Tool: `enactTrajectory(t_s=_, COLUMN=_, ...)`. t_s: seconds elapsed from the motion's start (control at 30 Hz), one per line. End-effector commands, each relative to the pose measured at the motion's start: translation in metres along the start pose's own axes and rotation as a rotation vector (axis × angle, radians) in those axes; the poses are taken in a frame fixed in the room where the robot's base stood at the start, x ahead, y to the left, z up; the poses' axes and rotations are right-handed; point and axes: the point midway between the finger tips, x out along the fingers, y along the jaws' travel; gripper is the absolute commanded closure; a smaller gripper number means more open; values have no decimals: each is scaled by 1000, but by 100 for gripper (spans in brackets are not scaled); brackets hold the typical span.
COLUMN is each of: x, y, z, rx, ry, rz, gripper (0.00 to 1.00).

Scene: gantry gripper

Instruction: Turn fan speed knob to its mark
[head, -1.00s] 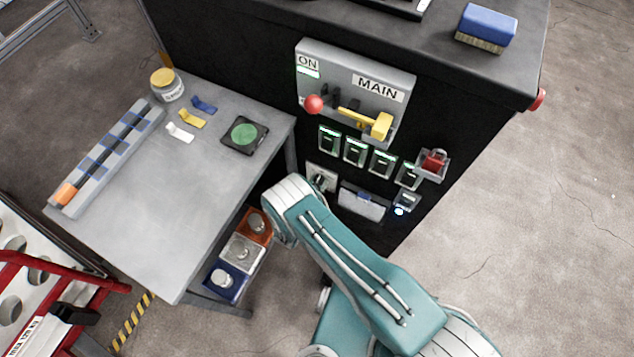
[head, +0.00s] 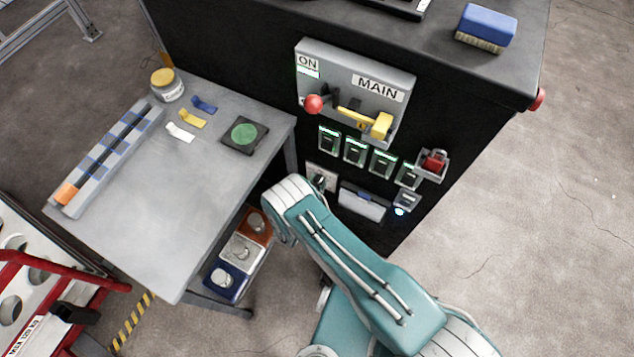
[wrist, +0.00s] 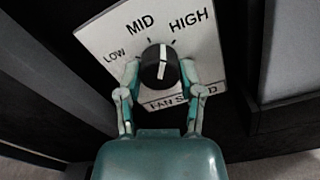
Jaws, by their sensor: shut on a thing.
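The fan speed knob (wrist: 160,66) is black and round with a white pointer line. It sits on a white plate (wrist: 108,38) marked LOW, MID, HIGH and FAN SPEED. In the wrist view its pointer line is close to upright, near the MID tick and tilted slightly toward HIGH. My gripper (wrist: 160,72) is shut on the knob, with one finger on each side. In the head view the knob (head: 318,181) is small on the black cabinet, just above my arm, and my gripper is hidden behind the arm.
A red switch (head: 434,161) is to the right. A grey table (head: 150,215) stands left of the cabinet, with small bins (head: 242,252) below.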

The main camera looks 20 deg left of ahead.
Motion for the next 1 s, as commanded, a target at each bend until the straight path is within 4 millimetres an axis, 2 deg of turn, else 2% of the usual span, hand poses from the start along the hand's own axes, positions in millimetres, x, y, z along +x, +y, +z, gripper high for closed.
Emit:
enactTrajectory(t_s=0.3, x=0, y=2, z=0, rx=268, ry=0, rz=2, gripper=99)
enactTrajectory(t_s=0.5, x=0, y=2, z=0, rx=384, ry=0, rz=2, gripper=99)
enactTrajectory(t_s=1.0, x=0, y=1, z=0, rx=481, ry=0, rz=-1, gripper=99)
